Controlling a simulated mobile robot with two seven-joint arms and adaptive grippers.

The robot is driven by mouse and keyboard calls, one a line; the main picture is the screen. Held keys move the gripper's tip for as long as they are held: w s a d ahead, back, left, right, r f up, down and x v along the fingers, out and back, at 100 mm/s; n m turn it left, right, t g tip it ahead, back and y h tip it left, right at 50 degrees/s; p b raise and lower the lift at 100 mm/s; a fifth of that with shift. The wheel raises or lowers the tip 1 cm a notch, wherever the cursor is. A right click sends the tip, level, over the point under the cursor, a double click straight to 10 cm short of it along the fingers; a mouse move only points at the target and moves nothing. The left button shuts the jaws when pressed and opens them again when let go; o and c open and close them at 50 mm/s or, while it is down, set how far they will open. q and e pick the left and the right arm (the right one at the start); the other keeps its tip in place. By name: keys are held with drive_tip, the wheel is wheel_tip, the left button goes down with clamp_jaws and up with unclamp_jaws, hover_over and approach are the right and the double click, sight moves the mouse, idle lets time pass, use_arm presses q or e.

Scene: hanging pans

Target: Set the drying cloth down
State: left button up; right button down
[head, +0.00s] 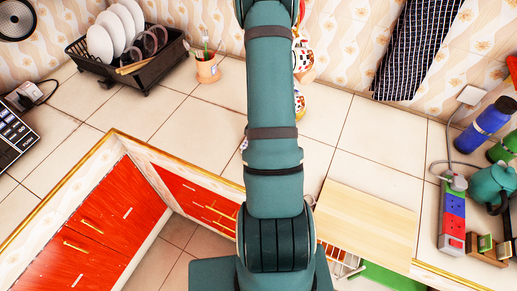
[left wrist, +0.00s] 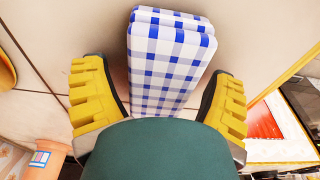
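The drying cloth (left wrist: 170,60), folded into a thick blue-and-white checked pad, shows in the left wrist view on the pale tiled counter. My left gripper (left wrist: 160,82) has its yellow fingers spread, one on each side of the cloth. A gap shows between the left finger and the cloth; the right finger is close to its edge, and I cannot tell if it touches. My wrist covers the cloth's near end. In the head view my green arm hides the cloth and the left gripper. My right gripper is in neither view.
A black dish rack (head: 128,52) with plates and an orange cup (head: 207,70) stand at back left. A wooden board (head: 365,225) lies right of my arm. A power strip (head: 453,215), blue bottle (head: 485,125) and teal kettle (head: 490,185) stand at right. Counter tiles (head: 150,115) are clear at left.

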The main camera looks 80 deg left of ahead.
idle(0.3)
use_arm(q)
drive_tip(key=r+p, duration=0.1)
drive_tip(key=r, duration=0.1)
drive_tip(key=r+p, duration=0.3)
drive_tip(key=r, duration=0.2)
drive_tip(key=shift+w+d+r+p, duration=0.1)
drive_tip(key=shift+w+d+p, duration=0.1)
drive_tip(key=shift+w+p, duration=0.15)
drive_tip(key=shift+r, duration=0.4)
drive_tip(key=shift+w+d+r, duration=0.15)
drive_tip(key=shift+w+r, duration=0.05)
drive_tip(key=shift+r, duration=0.85)
drive_tip(key=shift+w+d+r, duration=0.15)
drive_tip(key=shift+r, duration=0.9)
